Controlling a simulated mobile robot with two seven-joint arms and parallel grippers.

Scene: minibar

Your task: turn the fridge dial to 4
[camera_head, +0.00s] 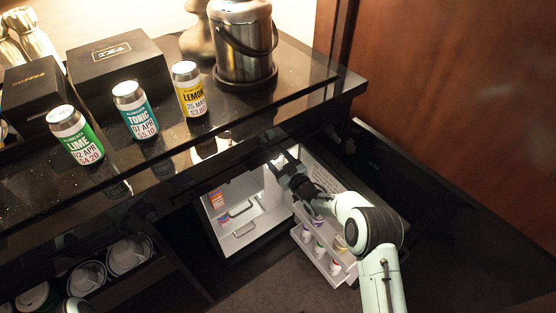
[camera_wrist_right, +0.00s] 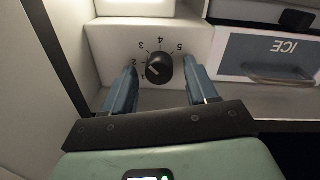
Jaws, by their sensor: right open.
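The fridge dial (camera_wrist_right: 159,68) is a round black knob on a white panel in the right wrist view. The numbers 1 to 5 are printed around it and appear upside down. Its white pointer mark faces the lower left, near the 1. My right gripper (camera_wrist_right: 160,78) is open, with one blue finger to each side of the dial; I cannot tell whether either finger touches it. In the head view, my right gripper (camera_head: 281,163) reaches into the top of the open fridge (camera_head: 238,192), and the dial is not visible there. My left gripper is not in view.
The ICE compartment (camera_wrist_right: 270,58) is just right of the dial. The open fridge door (camera_head: 318,258) holds small bottles beside my right arm. The black counter (camera_head: 235,125) overhangs the fridge, with cans, boxes and a steel ice bucket (camera_head: 243,45) on top.

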